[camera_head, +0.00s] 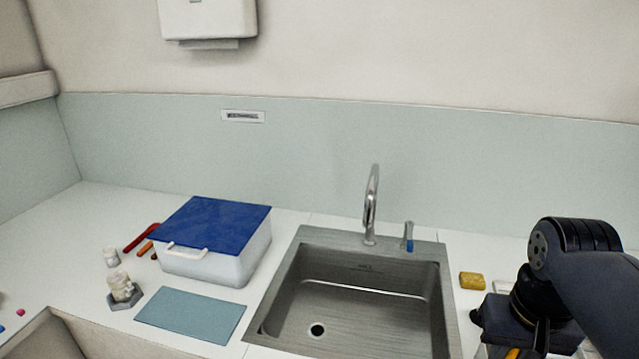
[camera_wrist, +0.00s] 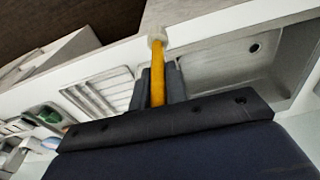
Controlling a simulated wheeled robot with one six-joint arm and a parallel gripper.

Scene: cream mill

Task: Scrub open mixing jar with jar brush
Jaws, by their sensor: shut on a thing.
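My gripper (camera_wrist: 159,82) is shut on the jar brush (camera_wrist: 157,88), which has an orange-yellow handle and a pale round head pointing away from the gripper. In the head view my arm is at the right, and a bit of the orange handle (camera_head: 512,353) shows at the bottom edge. A small glass jar (camera_head: 122,287), which looks like the mixing jar, stands upright on a dark base at the left of the counter, far from my gripper. Its inside is too small to make out.
The steel sink (camera_head: 316,262) with tap (camera_head: 371,205) lies between my arm and the jar. A blue-lidded white box (camera_head: 210,222) and a blue-grey mat (camera_head: 192,316) are left of it. A second small jar (camera_head: 111,257) stands behind. A yellow sponge (camera_head: 472,281) is right of the sink.

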